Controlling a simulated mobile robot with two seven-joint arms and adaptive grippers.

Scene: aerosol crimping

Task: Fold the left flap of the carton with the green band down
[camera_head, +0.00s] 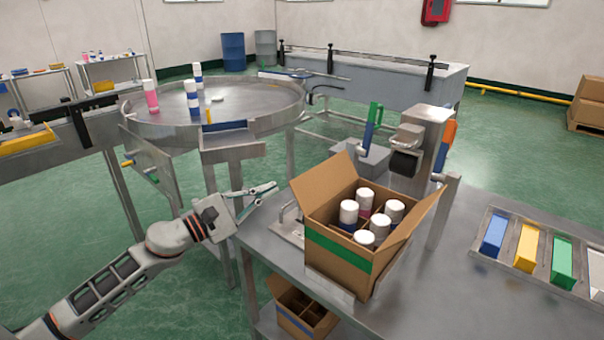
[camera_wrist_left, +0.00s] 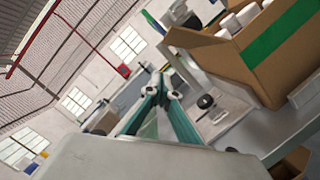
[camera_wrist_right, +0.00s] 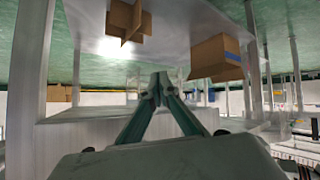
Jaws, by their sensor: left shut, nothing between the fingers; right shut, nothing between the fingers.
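The open carton with the green band (camera_head: 338,250) stands on the grey table and holds several white-capped cans (camera_head: 365,215). Its left flap (camera_head: 322,182) stands up, tilted outward. Its right flap (camera_head: 424,212) also slants up and outward. My left gripper (camera_head: 270,189) is shut and empty, left of the carton and apart from the left flap. The left wrist view shows its closed fingers (camera_wrist_left: 162,82) with the carton (camera_wrist_left: 270,50) to the upper right. My right gripper shows only in its wrist view (camera_wrist_right: 158,82), shut and empty.
A crimping machine (camera_head: 425,140) and a green-handled part (camera_head: 373,120) stand behind the carton. Coloured blocks (camera_head: 526,248) sit in trays at right. A round turntable (camera_head: 240,105) with cans is behind my left arm. A divided carton (camera_head: 290,318) sits below the table.

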